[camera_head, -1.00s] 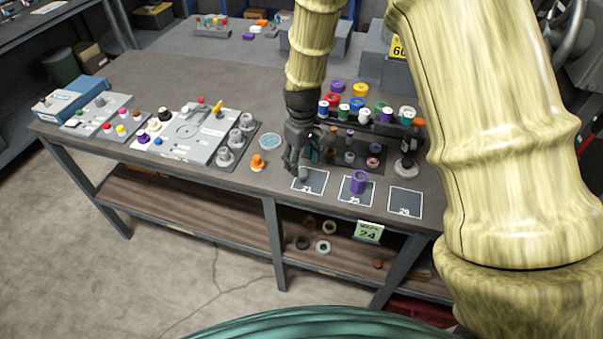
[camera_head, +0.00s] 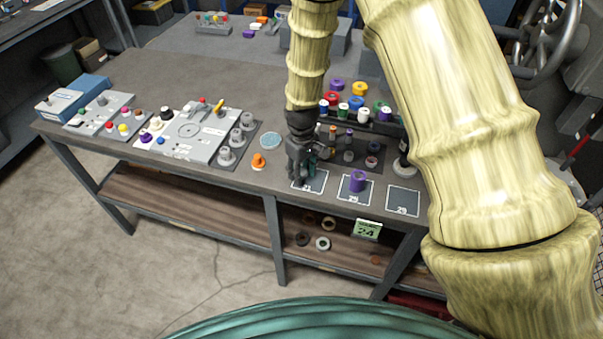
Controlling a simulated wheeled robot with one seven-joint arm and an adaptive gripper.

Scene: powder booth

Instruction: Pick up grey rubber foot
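My gripper (camera_head: 297,178) is dark grey and points down at the left edge of the dark square marked 21 (camera_head: 317,184), low over the table front. Its fingers are small and dark here, and I cannot tell whether they are open or shut. A small grey shape, possibly the grey rubber foot, showed at the fingertips earlier. Now the gripper hides that spot, and I cannot make out the foot or whether it is held.
An orange piece (camera_head: 258,161) and a round blue dish (camera_head: 270,140) stand left of my gripper. A purple cylinder (camera_head: 357,181) stands on the middle square; the right square (camera_head: 403,201) is empty. A grey board (camera_head: 190,130) with several knobs lies left. Several coloured spools stand behind.

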